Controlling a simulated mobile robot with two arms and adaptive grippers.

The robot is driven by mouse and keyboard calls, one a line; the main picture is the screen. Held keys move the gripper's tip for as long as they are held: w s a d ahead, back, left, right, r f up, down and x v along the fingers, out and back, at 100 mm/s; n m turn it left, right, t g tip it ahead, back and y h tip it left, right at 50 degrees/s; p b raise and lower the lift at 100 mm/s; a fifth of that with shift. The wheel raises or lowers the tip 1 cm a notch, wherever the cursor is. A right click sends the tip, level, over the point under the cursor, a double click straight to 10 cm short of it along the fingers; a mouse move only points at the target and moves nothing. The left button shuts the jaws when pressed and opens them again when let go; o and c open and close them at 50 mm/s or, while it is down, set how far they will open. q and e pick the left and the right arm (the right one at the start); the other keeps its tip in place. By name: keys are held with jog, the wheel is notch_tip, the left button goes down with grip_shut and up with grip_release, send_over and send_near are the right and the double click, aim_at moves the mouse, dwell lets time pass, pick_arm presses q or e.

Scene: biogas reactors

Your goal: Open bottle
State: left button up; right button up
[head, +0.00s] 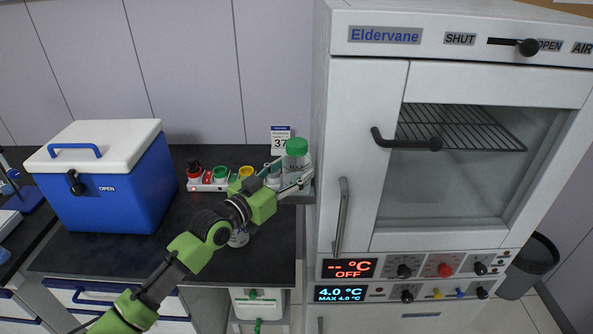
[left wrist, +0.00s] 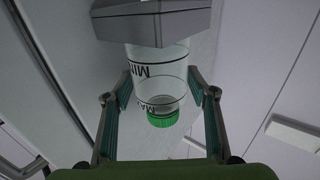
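A clear bottle with a green screw cap (head: 297,147) stands upright on a small grey platform near the cabinet's left side. In the left wrist view the bottle (left wrist: 160,80) appears upside down, its cap towards the bottom and its base against the grey platform (left wrist: 155,20). The cap is on the bottle. My left gripper (head: 288,176) is at the bottle, and its fingers (left wrist: 160,82) are spread on either side of the body below the cap. The fingertips are very close to the walls; contact is not clear. My right gripper is not in view.
A tray with coloured caps (head: 208,182) sits on the dark counter (head: 120,252), with a blue cooler box (head: 115,195) left of it. The tall white cabinet (head: 365,110) stands close on the right. A sign reading 37 (head: 280,138) is behind the bottle.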

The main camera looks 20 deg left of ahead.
aim_at(288, 160)
pick_arm(q)
jog(key=c, duration=0.8)
jog(key=shift+r, duration=0.1)
jog(key=shift+r, duration=0.5)
notch_tip(288, 160, up, 2)
jog(key=shift+r+b, duration=0.15)
jog(key=shift+b, duration=0.4)
jog(key=shift+b+v, duration=2.65)
jog(key=shift+v, duration=6.3)
